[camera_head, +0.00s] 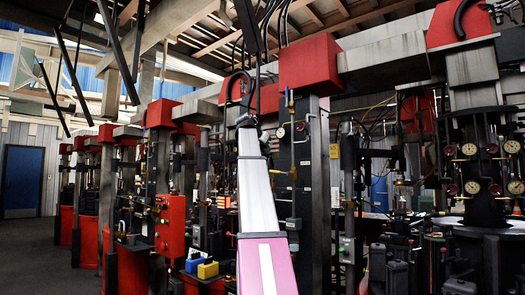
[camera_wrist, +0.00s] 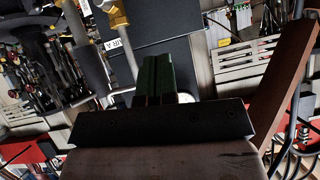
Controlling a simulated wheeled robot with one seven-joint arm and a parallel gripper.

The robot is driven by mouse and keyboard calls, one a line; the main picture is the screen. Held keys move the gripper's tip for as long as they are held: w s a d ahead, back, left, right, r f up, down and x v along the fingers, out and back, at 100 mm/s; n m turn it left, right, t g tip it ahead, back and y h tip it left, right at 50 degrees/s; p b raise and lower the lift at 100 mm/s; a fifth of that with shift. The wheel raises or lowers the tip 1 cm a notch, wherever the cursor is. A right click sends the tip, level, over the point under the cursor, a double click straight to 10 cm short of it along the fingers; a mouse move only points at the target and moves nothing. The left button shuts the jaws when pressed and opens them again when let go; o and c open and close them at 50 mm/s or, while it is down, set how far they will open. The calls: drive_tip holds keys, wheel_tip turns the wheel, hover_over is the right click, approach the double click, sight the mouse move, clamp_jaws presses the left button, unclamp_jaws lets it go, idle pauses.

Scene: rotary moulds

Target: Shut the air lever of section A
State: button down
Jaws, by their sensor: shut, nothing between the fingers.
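In the wrist view a white label reading "AIR A" (camera_wrist: 113,44) sits on a pale pipe, just below a brass valve fitting (camera_wrist: 116,16). I cannot clearly tell the lever's handle or its position. My gripper (camera_wrist: 154,62) points up the picture with its dark green fingers together and nothing between them. The fingertips are below and right of the label, in front of a dark panel, and look apart from the pipe.
Red-topped machine columns (camera_head: 310,62) stand in a row. A red control box (camera_head: 170,224) is left of my arm, with a yellow case (camera_head: 208,270) low beside it. Gauges and pipes (camera_head: 480,160) crowd the right. Open dark floor (camera_head: 35,262) lies at far left.

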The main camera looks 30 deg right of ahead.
hover_over(273, 172)
drive_tip(key=s+a, duration=0.1)
drive_tip(key=s, duration=0.1)
wheel_tip(273, 172, down, 4)
drive_tip(key=shift+w+f, duration=0.25)
drive_tip(key=shift+f, duration=0.6)
drive_tip(key=shift+w+f, duration=0.25)
drive_tip(key=shift+f, duration=0.6)
drive_tip(key=shift+w+a+f, duration=0.1)
drive_tip(key=shift+w+f, duration=0.1)
drive_tip(key=shift+f, duration=0.75)
